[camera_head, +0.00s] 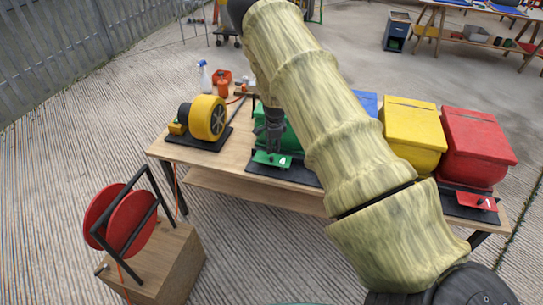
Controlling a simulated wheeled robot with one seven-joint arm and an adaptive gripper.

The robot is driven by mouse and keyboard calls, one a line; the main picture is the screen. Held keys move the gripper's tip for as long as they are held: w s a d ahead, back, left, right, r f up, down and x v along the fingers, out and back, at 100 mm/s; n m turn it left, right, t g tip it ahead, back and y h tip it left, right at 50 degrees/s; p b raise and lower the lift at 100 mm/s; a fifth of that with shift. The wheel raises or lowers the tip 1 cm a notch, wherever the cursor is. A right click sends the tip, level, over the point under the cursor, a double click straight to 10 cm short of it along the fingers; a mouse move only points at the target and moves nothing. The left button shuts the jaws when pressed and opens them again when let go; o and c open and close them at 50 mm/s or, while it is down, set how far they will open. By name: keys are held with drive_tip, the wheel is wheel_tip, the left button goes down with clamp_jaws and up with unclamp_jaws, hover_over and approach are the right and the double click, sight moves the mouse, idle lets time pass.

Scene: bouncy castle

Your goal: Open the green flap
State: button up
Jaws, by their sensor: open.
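The green box (291,138) stands on the wooden table, mostly hidden behind my arm and gripper. A small green plate (262,160) with a pale mark sits low at its front, on a dark base. I cannot tell whether this plate or a part of the box is the green flap, or how far any flap stands open. My gripper (274,149) is open and points down in front of the green box, just above the plate. I cannot tell whether it touches anything.
A yellow blower (206,118), spray bottle (204,76) and orange containers (222,84) are at the table's left. Blue (366,102), yellow (412,130) and red (478,145) boxes stand to the right. A red reel (122,222) sits on a wooden block at front left.

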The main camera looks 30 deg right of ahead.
sight(271, 158)
drive_tip(key=shift+p+x, duration=1.4)
drive_tip(key=shift+x, duration=3.5)
clamp_jaws()
